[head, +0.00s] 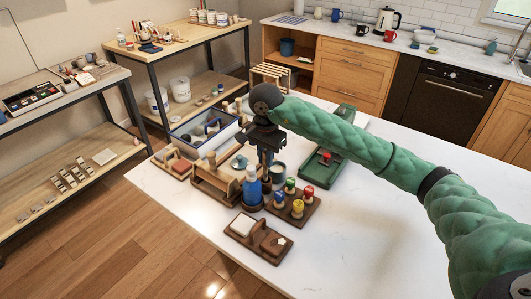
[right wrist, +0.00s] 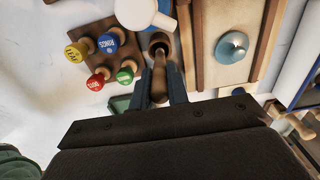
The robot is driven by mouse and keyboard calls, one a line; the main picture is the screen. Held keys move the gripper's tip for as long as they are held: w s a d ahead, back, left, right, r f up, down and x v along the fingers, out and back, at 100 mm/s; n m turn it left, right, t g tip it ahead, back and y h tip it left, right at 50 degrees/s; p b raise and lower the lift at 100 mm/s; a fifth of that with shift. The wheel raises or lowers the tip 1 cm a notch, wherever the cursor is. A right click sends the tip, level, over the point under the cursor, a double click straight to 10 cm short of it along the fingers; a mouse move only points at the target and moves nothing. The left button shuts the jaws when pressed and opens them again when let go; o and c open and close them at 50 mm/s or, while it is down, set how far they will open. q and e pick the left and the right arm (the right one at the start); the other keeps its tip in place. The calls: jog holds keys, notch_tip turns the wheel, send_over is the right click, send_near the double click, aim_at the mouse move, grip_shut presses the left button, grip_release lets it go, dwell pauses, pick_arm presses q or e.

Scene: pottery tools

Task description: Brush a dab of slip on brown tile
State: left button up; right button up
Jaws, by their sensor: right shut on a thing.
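My right gripper (head: 266,156) is over the middle of the tool group on the white table in the head view. In the right wrist view my right gripper (right wrist: 161,88) is shut on an upright wooden handle (right wrist: 159,76), likely the brush. Its lower end meets a round brown holder (right wrist: 160,43); I cannot tell whether it is inside. A small cup (head: 278,171) stands just right of the gripper; its contents are unclear. A brown tile (head: 270,238) with a pale spot lies on a wooden tray (head: 240,238) at the front, beside a white tile (head: 243,223). My left gripper is not in view.
A wooden box (head: 210,183) and blue-edged bin (head: 190,130) are left.

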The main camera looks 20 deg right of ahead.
jog(key=shift+f, duration=1.4)
jog(key=o, duration=0.9)
jog(key=shift+c, duration=0.2)
jog(key=shift+r+b, duration=0.1)
jog(key=shift+b, duration=0.2)
